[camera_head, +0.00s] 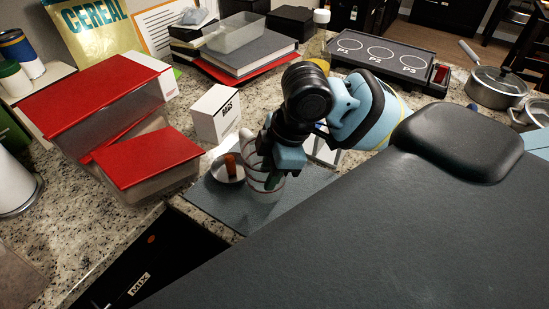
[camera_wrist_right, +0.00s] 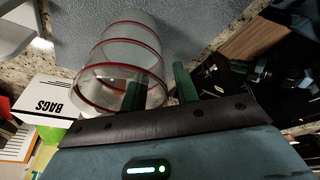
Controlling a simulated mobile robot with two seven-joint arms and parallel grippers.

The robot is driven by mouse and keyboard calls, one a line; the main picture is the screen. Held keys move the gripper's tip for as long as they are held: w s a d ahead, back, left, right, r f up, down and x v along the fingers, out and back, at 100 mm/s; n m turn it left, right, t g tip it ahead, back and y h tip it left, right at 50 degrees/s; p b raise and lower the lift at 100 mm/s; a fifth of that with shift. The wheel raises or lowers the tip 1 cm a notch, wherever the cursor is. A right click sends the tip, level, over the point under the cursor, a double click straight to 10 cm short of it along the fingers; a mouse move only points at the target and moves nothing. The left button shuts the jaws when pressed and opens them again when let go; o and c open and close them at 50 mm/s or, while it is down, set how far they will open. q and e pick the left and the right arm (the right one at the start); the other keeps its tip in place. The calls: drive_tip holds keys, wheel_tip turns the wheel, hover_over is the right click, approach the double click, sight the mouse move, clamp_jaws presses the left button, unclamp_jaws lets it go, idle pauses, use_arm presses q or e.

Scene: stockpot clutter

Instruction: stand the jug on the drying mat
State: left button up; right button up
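The jug (camera_head: 262,190) is a clear cylinder with red rings, and it looks upright on the grey-blue drying mat (camera_head: 220,207). My right gripper (camera_head: 272,178) is down at the jug's rim, partly hiding it. In the right wrist view the jug (camera_wrist_right: 118,55) has its open mouth towards the camera, and the mat (camera_wrist_right: 85,30) shows behind it. Of the gripper's (camera_wrist_right: 160,90) two green fingers, one appears inside the mouth and the other outside the wall. A gap shows between the outer finger and the wall. My left gripper is out of view.
A metal dish (camera_head: 226,170) with an orange-brown item stands close left of the jug. Red-lidded containers (camera_head: 150,160) and a BAGS box (camera_head: 214,113) stand left and behind. The counter's front edge lies just before the mat. Books (camera_head: 248,52) and a hob (camera_head: 382,55) are further back.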

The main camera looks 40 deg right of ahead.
drive_tip(key=v, duration=1.2)
idle(0.3)
